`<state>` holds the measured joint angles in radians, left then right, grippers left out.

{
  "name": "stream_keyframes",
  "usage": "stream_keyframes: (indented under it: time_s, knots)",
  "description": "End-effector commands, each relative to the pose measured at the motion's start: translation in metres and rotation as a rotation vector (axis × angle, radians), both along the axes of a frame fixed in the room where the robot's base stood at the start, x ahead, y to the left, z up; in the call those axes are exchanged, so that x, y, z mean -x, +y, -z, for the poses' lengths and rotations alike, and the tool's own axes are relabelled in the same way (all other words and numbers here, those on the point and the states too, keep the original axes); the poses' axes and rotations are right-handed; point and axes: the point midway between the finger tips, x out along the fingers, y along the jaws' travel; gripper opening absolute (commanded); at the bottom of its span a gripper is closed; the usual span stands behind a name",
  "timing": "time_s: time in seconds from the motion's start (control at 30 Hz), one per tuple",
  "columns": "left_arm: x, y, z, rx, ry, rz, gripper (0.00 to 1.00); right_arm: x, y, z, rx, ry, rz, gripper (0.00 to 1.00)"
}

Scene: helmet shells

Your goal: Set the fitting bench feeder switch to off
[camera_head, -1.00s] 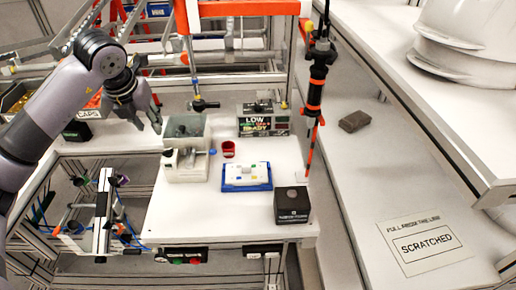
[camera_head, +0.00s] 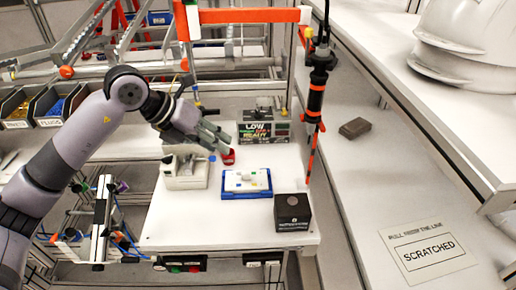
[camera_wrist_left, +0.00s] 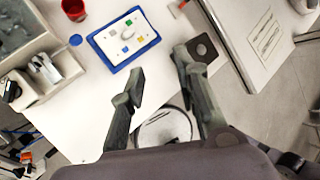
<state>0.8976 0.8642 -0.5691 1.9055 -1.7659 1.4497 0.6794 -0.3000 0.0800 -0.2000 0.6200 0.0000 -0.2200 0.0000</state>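The white fitting bench (camera_head: 200,228) stands in the middle of the head view. A dark panel (camera_head: 184,263) with a green and a red button is on its front edge, with a second small panel (camera_head: 263,259) to its right. A box with LOW and READY lettering (camera_head: 264,127) stands at the back. I cannot tell which part is the feeder switch. My left gripper (camera_head: 217,138) is above the bench near a red cup (camera_head: 229,157). Its fingers are apart and empty in the left wrist view (camera_wrist_left: 159,63). My right gripper is out of view.
A blue-rimmed tray (camera_head: 246,194) and a black box (camera_head: 292,212) stand on the bench. A black and orange tool (camera_head: 316,90) hangs at the right. White helmet shells (camera_head: 468,45) sit on the right shelf.

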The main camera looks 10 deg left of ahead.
Motion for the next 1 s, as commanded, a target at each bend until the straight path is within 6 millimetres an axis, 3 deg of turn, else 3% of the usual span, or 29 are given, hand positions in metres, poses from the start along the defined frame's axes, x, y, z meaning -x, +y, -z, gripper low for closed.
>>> stream_keyframes:
  time_s: [0.3,0.5,0.7,1.0]
  knots:
    - [0.015,-0.063,-0.004,0.244,-0.028,0.109,0.29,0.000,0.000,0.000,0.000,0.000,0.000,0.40]
    - [0.024,-0.093,-0.013,0.394,-0.044,0.149,0.29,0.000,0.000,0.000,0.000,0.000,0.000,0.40]
    - [0.029,-0.106,-0.020,0.474,-0.053,0.165,0.29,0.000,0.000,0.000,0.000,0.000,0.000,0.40]
    - [0.030,-0.108,-0.022,0.489,-0.056,0.166,0.29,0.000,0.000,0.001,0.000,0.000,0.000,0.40]
